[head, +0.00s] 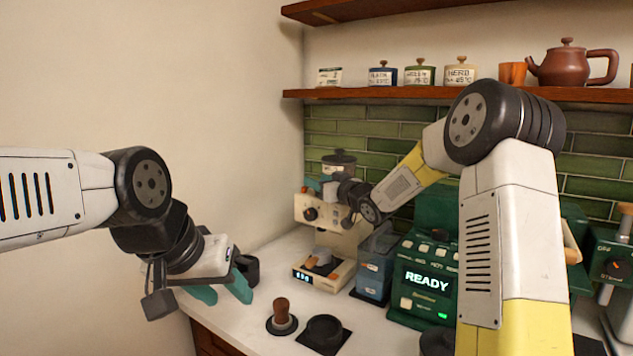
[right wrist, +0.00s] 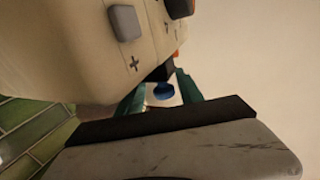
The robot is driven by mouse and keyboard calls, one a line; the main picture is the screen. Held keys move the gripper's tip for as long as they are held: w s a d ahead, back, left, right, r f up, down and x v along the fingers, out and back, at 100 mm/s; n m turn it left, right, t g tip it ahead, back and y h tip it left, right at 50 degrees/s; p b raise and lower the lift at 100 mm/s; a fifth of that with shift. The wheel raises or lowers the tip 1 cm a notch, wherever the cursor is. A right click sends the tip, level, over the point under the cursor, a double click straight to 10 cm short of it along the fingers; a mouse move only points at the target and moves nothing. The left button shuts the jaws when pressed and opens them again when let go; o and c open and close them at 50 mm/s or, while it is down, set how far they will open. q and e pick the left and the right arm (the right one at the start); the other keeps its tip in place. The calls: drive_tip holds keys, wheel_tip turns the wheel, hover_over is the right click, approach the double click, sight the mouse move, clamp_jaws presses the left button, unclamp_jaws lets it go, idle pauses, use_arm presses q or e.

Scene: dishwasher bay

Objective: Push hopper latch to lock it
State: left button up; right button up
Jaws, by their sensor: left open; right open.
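The cream grinder (head: 322,212) stands at the back left of the counter, with a dark-lidded hopper (head: 339,163) on top. My right gripper (head: 313,186) is open beside the hopper's base, at its left. In the right wrist view the open teal fingers (right wrist: 160,90) are close to the grinder body (right wrist: 75,50). A small orange-red part (right wrist: 177,53) and a dark piece show just beyond the fingers. I cannot tell which part is the latch, or whether a finger touches it. My left gripper (head: 220,293) is open and empty over the counter's left edge.
A scale with a portafilter (head: 322,268) sits in front of the grinder. A tamper (head: 281,315) and a black mat (head: 323,335) lie nearer. The green machine reading READY (head: 428,280) stands right, partly behind my right arm. Shelves (head: 400,93) hang above. A wall is close on the left.

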drive_tip(key=v, duration=0.6)
drive_tip(key=shift+s+d, duration=0.15)
drive_tip(key=shift+s, duration=0.1)
